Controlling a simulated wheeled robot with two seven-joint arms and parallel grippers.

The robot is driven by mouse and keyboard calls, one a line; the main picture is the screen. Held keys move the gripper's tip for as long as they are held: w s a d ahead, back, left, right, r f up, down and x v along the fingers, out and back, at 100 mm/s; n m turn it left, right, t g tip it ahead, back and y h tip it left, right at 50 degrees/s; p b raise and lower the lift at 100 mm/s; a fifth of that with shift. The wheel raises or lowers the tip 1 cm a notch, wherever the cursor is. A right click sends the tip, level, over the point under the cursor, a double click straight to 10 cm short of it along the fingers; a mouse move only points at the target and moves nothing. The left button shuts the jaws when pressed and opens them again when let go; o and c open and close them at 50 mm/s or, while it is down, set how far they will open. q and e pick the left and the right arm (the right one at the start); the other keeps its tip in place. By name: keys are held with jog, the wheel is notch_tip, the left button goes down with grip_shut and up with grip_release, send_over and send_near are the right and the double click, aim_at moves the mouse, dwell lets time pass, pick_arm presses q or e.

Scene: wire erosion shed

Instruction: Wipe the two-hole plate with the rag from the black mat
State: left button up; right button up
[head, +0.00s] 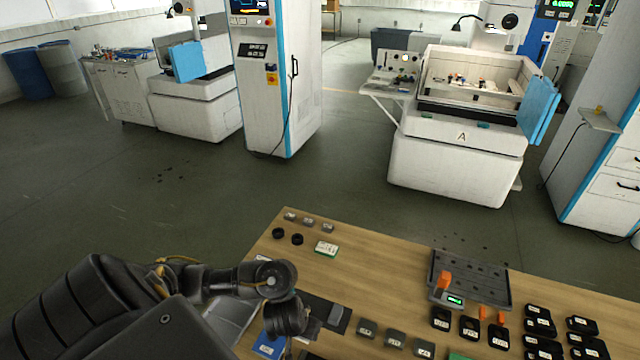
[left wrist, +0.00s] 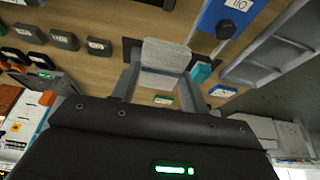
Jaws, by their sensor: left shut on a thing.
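My left gripper (left wrist: 162,85) is shut on a pale grey, cloth-like pad, the rag (left wrist: 166,54), which shows between and beyond its fingers in the left wrist view. The black mat (left wrist: 129,46) lies behind the rag, mostly covered by it. In the head view the mat (head: 322,302) is on the wooden table beside my left gripper, whose fingers are partly hidden by my wrist. I cannot tell whether the rag touches the mat. I cannot pick out the two-hole plate for sure. My right gripper is not in view.
Labelled grey blocks (head: 396,340) stand right of the mat. A blue labelled box (head: 268,346) and a grey tray (head: 226,318) are on the left. A green-white block (head: 326,248) and black rings (head: 297,239) lie farther back.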

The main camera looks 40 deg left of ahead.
pick_arm(q)
jog(key=shift+w+d+r, duration=0.15)
jog(key=shift+w+d, duration=0.15)
jog(key=shift+w, duration=0.2)
jog(key=w+d+r+m+h+b, duration=0.2)
jog(key=w+d+r+m+b, duration=0.4)
jog(key=w+d, duration=0.35)
jog(key=r+m+b, duration=0.1)
jog(key=b, duration=0.1)
jog(key=r+m+h+b, duration=0.1)
jog(key=r+b, duration=0.1)
jog(key=b, duration=0.1)
jog(key=s+r+m+b, duration=0.1)
jog(key=r+b, duration=0.1)
jog(key=b, duration=0.1)
jog(key=shift+a+r+h, duration=0.2)
jog(key=shift+a+h, duration=0.1)
jog(key=shift+a, duration=0.05)
jog(key=shift+d, duration=0.1)
